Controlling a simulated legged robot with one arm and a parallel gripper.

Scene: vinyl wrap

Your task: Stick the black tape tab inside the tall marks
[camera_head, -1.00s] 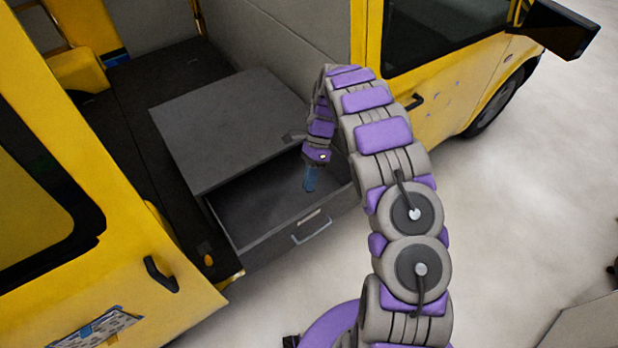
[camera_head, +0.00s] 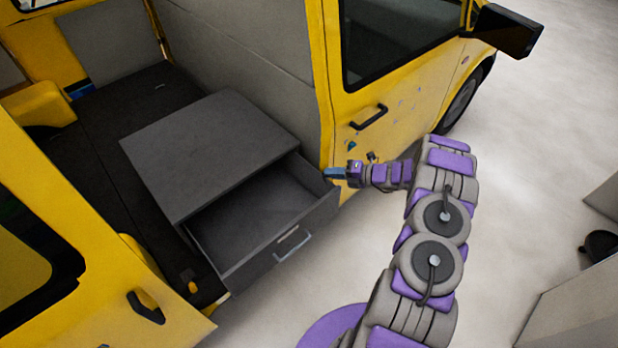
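My gripper (camera_head: 340,173) is at the end of my purple and grey arm, beside the lower rear edge of the yellow van door (camera_head: 385,135). A small blue piece (camera_head: 333,173) is at its tip, pointing left. I cannot tell whether this is the fingers or something held, nor whether the gripper is open or shut. A small dark mark (camera_head: 351,146) shows on the door just above the gripper. Several tiny pale marks (camera_head: 416,92) show on the door higher up to the right. I cannot make out a black tape tab or tell which marks are tall.
A dark grey cabinet (camera_head: 205,145) stands in the van's open cargo bay, its drawer (camera_head: 265,205) pulled out and apparently empty. An open yellow door (camera_head: 90,280) is at left. A black mirror (camera_head: 507,30) juts out at upper right. The pale floor at right is largely clear.

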